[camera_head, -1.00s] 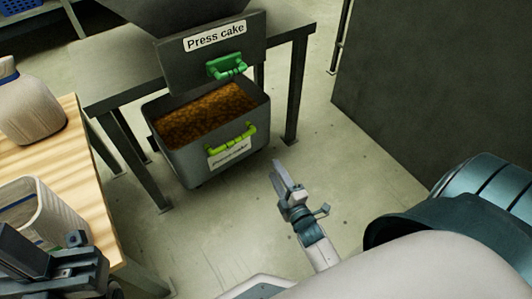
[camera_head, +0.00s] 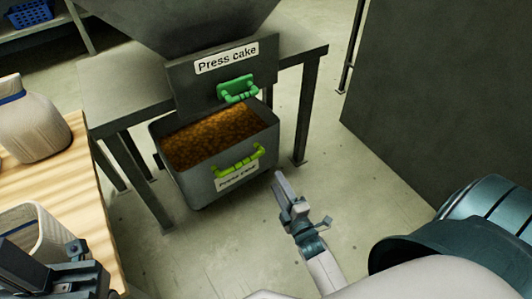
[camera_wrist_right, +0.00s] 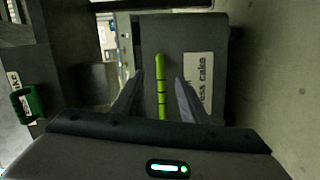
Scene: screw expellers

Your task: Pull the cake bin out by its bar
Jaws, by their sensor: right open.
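The cake bin (camera_head: 208,187) is a grey box full of brown press cake (camera_head: 215,138), standing on the floor under the machine table. Its yellow-green bar (camera_head: 239,162) is on the front face above a "Press cake" label. My right gripper (camera_head: 281,182) is open, in front of the bin and to the right of the bar. In the right wrist view the bar (camera_wrist_right: 161,86) stands upright between the two open fingers (camera_wrist_right: 158,95), which do not visibly touch it. My left gripper (camera_head: 50,272) is at the lower left, partly cut off; its jaw state is unclear.
A green handle (camera_head: 238,90) is on the chute panel above the bin. Table legs (camera_head: 304,115) stand on both sides of the bin. A dark wall (camera_head: 440,90) is at right. The floor before the bin is clear.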

